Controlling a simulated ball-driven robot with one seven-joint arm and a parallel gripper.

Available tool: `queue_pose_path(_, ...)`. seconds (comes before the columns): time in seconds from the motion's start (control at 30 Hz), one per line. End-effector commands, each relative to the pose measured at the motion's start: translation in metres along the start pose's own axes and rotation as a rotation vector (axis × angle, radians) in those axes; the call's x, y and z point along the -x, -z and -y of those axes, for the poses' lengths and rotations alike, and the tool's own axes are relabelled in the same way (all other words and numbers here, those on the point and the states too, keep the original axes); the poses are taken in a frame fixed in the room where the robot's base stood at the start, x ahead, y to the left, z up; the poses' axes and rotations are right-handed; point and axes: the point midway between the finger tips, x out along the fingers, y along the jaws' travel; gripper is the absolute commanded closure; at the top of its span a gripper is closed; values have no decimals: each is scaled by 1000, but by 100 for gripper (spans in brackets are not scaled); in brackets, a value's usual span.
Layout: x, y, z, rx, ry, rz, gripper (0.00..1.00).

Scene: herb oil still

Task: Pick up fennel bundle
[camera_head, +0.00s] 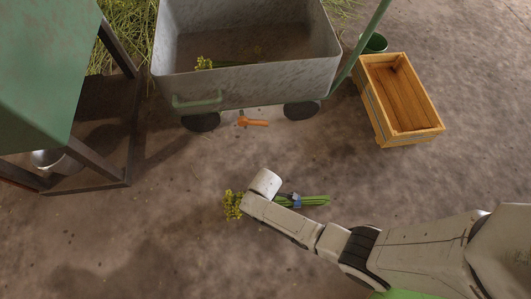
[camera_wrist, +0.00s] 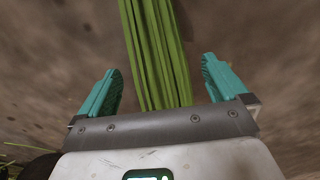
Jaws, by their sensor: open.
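The fennel bundle lies on the bare ground below the cart in the head view. Its green stalks (camera_head: 316,201) point right, and its yellow flower heads (camera_head: 233,205) stick out to the left of my wrist. My arm hides much of its middle. In the wrist view the green stalks (camera_wrist: 152,45) run up between the two teal fingers of my gripper (camera_wrist: 161,72). The fingers are apart, one on each side of the stalks, with a gap to both. In the head view my fingers are mostly hidden by my wrist.
A grey metal cart (camera_head: 250,88) stands behind, with a yellow-flowered plant (camera_head: 204,63) inside. An orange tool (camera_head: 252,122) lies before it. A wooden crate (camera_head: 410,138) and green bucket (camera_head: 375,43) are at right. A green-topped stand (camera_head: 40,80) is at left. The ground around the bundle is clear.

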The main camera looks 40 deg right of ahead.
Motion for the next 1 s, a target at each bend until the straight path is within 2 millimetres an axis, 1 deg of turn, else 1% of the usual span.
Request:
queue_pose_path(0.03,-11,0,0,1,0,0,0)
queue_pose_path(0.1,-16,0,0,1,-1,-1,0)
queue_pose_path(0.37,-15,0,0,1,-1,-1,0)
queue_pose_path(1.0,-15,0,0,0,0,-1,60)
